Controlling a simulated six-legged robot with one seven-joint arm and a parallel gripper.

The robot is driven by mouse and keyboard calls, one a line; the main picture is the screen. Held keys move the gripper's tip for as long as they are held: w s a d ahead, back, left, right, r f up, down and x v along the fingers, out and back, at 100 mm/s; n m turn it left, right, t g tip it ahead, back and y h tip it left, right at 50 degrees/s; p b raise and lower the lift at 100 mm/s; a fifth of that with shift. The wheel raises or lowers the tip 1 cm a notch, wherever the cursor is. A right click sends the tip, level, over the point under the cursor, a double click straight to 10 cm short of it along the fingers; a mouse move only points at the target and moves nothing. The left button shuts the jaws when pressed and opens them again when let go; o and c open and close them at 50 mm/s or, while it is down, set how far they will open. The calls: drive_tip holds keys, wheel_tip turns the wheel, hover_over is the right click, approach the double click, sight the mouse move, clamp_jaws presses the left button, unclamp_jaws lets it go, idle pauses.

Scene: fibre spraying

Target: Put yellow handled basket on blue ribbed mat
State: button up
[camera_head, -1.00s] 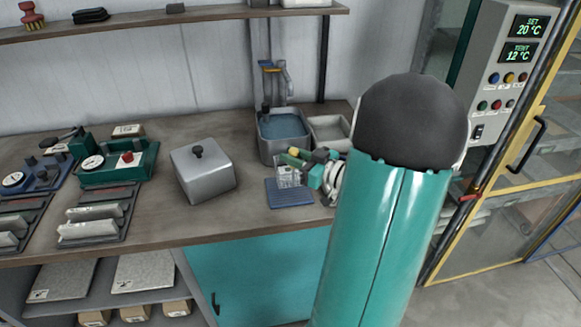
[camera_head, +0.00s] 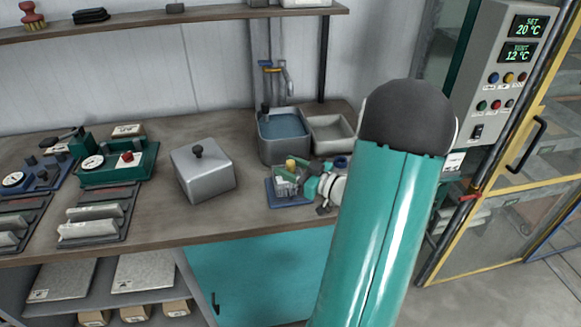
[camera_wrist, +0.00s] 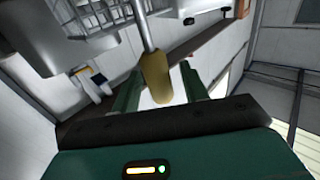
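The wire basket (camera_head: 284,187) stands over the blue ribbed mat (camera_head: 292,204), seemingly resting on it. Its yellow handle (camera_head: 291,163) sticks up in the head view. In the wrist view the yellow handle (camera_wrist: 155,78) hangs on a metal rod between the two green fingers of my gripper (camera_wrist: 160,92). Gaps show on both sides of it, so the fingers look open around the handle. In the head view my gripper (camera_head: 298,178) is low beside the basket and partly hides it. The basket's underside is hidden.
A blue-filled tank (camera_head: 285,152) and a grey tray (camera_head: 332,145) stand right behind the mat. A lidded metal box (camera_head: 202,176) is to the left. Green equipment (camera_head: 117,168) is farther left. The bench front between box and mat is clear.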

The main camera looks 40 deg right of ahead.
drive_tip(key=shift+r, duration=0.1)
drive_tip(key=shift+s+r, duration=0.1)
drive_tip(key=shift+s, duration=0.1)
drive_tip(key=s+d, duration=0.2)
drive_tip(key=s, duration=0.9)
drive_tip(key=shift+s, duration=0.2)
drive_tip(key=shift+w+d, duration=0.1)
